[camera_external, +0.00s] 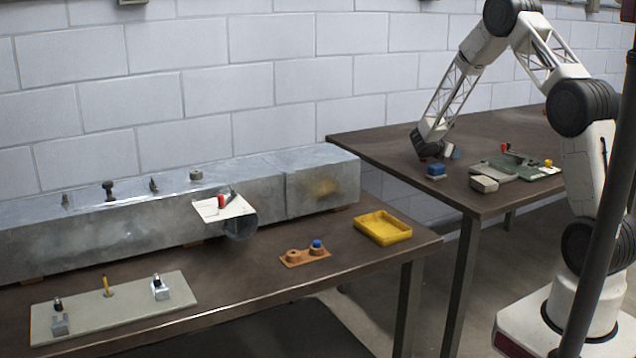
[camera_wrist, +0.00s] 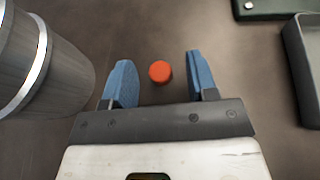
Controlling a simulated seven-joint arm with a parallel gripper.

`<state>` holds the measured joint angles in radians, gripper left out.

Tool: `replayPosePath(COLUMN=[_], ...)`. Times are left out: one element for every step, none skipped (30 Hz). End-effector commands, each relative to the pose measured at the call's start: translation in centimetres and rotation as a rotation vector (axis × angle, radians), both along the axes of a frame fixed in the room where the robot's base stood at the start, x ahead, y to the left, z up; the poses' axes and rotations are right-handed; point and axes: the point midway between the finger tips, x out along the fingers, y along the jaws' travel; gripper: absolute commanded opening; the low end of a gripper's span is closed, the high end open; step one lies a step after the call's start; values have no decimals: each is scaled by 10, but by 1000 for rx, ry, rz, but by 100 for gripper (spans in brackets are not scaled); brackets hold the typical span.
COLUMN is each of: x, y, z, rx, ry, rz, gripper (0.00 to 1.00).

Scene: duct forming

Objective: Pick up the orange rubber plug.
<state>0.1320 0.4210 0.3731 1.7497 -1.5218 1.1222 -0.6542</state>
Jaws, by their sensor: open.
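The orange rubber plug (camera_wrist: 160,71) is a small round piece on the dark brown tabletop in the wrist view. It lies between the two blue fingers of my gripper (camera_wrist: 159,59), slightly left of the middle of the gap, with space on both sides. My gripper is open and empty, pointing down over the plug. In the external view my gripper (camera_external: 444,154) is low over the far right table (camera_external: 375,146). The plug cannot be made out there and seems hidden by the gripper.
A shiny metal cylinder (camera_wrist: 62,68) stands close to the left finger in the wrist view. A dark tray (camera_wrist: 304,68) and a green plate edge (camera_wrist: 264,8) are to the right.

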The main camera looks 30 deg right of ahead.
Motion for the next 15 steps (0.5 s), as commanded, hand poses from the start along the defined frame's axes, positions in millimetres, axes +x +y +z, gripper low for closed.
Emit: replayPosePath(x=[0, 1, 1, 1, 1, 2, 2, 2, 2, 2, 2, 2, 2, 2, 2], y=[-5, -7, -10, -11, -12, -13, -14, -14, -14, -14, -14, -14, -14, -14, -14], z=[-2, -3, -4, -5, -5, -5, -6, -6, -6, -6, -6, -6, -6, -5, -5], rx=[0, 0, -1, -1, -1, -1, -1, -1, -1, -1, -1, -1, -1, -1, -1], ry=[0, 0, 0, 1, 1, 0, 0, 0, 0, 0, 0, 0, 0, 0, 0], rz=[-1, -1, 0, 0, 0, 1, 1, 1, 1, 1, 1, 1, 1, 1, 1], gripper=[53, 53, 53, 53, 53, 53, 53, 53, 53, 53, 53, 53, 53, 53, 53])
